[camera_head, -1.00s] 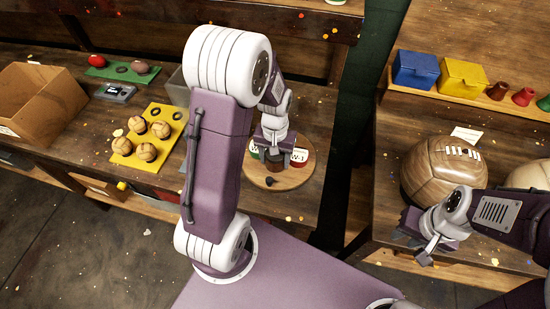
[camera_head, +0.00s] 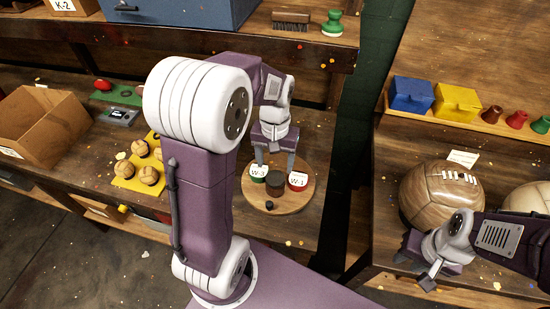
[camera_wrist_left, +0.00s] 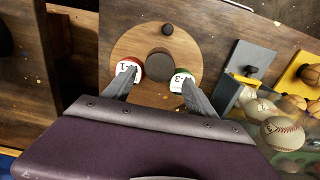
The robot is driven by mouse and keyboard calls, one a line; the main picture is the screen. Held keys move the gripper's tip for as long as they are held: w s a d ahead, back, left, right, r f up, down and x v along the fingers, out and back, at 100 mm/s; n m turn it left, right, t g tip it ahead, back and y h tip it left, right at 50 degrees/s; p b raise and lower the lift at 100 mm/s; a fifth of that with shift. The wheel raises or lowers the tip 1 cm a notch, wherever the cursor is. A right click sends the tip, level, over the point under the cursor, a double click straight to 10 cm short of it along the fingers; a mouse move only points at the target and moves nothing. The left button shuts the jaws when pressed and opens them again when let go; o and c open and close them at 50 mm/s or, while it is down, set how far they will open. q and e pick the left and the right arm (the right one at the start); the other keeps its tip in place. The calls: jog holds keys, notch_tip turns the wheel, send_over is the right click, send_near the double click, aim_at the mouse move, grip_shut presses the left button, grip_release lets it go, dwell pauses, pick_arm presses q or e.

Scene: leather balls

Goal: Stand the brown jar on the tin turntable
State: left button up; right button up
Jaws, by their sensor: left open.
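The brown jar (camera_head: 275,180) stands upright on the round wooden turntable (camera_head: 300,200), between a green tin marked W-3 (camera_head: 258,174) and a red tin marked W-1 (camera_head: 298,182). In the left wrist view the jar's dark round top (camera_wrist_left: 160,66) shows between the two tins. My left gripper (camera_head: 274,166) is open above the jar, its fingers apart on either side and nothing held. In the left wrist view its fingertips (camera_wrist_left: 159,74) overlap the tins in the picture. My right gripper (camera_head: 418,268) is low in front of the large leather ball; its jaw opening is unclear.
A black knob (camera_head: 269,206) sits at the turntable's front. A yellow tray (camera_head: 130,184) with several small balls lies to the left, partly behind my left arm. A cardboard box (camera_head: 45,130) is farther left. A large leather ball (camera_head: 425,195) stands on the right bench.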

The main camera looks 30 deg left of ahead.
pick_arm(q)
jog(key=shift+r, duration=0.5)
jog(key=s+d+f+m+t, duration=0.1)
jog(key=s+d+f+m, duration=0.1)
jog(key=s+d+f, duration=0.2)
jog(key=s+f, duration=0.2)
jog(key=s, duration=0.1)
jog(key=shift+s+d+f, duration=0.15)
jog(key=shift+s+d, duration=0.25)
dwell(0.4)
